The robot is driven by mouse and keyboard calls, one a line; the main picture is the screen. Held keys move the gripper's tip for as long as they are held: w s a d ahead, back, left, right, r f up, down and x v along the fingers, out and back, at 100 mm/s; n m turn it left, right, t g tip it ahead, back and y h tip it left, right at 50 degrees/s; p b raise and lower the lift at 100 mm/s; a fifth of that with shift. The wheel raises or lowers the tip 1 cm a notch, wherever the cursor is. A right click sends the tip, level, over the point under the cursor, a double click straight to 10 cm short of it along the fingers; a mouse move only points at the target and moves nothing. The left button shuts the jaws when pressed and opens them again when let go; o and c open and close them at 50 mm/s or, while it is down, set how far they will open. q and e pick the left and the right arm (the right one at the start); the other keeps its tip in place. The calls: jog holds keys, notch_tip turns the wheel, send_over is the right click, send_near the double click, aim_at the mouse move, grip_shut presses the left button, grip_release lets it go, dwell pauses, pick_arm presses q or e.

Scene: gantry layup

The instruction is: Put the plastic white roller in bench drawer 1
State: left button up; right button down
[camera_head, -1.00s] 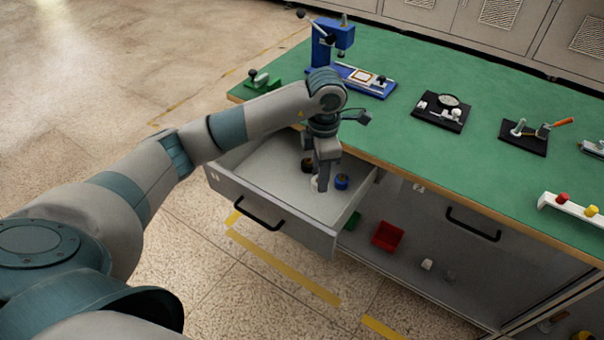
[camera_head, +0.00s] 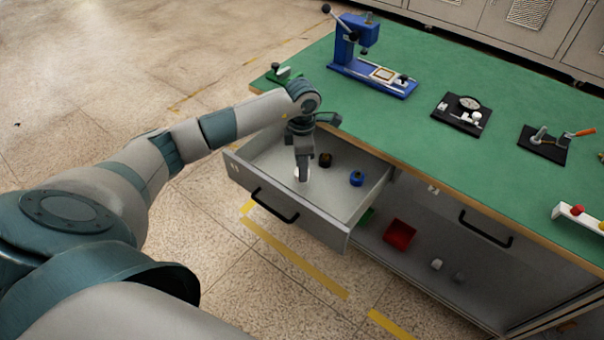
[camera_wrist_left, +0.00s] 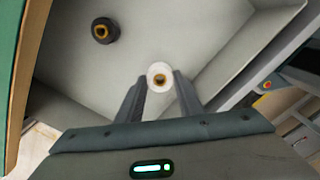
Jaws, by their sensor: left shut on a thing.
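The white roller (camera_wrist_left: 160,76) is between the fingers of my left gripper (camera_wrist_left: 160,95), which is shut on it. In the head view my left gripper (camera_head: 304,172) points down inside the open drawer (camera_head: 285,208), and a bit of the white roller (camera_head: 302,173) shows at its fingertips. I cannot tell whether the roller touches the drawer floor. A black roller with a brass-coloured core (camera_head: 325,160) and a blue one (camera_head: 357,178) stand in the drawer to the right of the gripper. The black one also shows in the left wrist view (camera_wrist_left: 104,31). My right gripper is not in view.
The green-topped bench (camera_head: 430,150) lies above the drawer. A blue press (camera_head: 368,62), a black mat with a gauge (camera_head: 462,113) and a black tool mat (camera_head: 543,144) are on it. A red bin (camera_head: 399,234) sits on the shelf below. The drawer's right part has free floor.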

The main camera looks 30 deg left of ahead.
pick_arm(q)
jog(key=shift+f, duration=0.2)
notch_tip(320, 180, down, 3)
jog(key=shift+r+p, duration=0.1)
jog(key=shift+p, duration=0.45)
jog(key=shift+f, duration=0.4)
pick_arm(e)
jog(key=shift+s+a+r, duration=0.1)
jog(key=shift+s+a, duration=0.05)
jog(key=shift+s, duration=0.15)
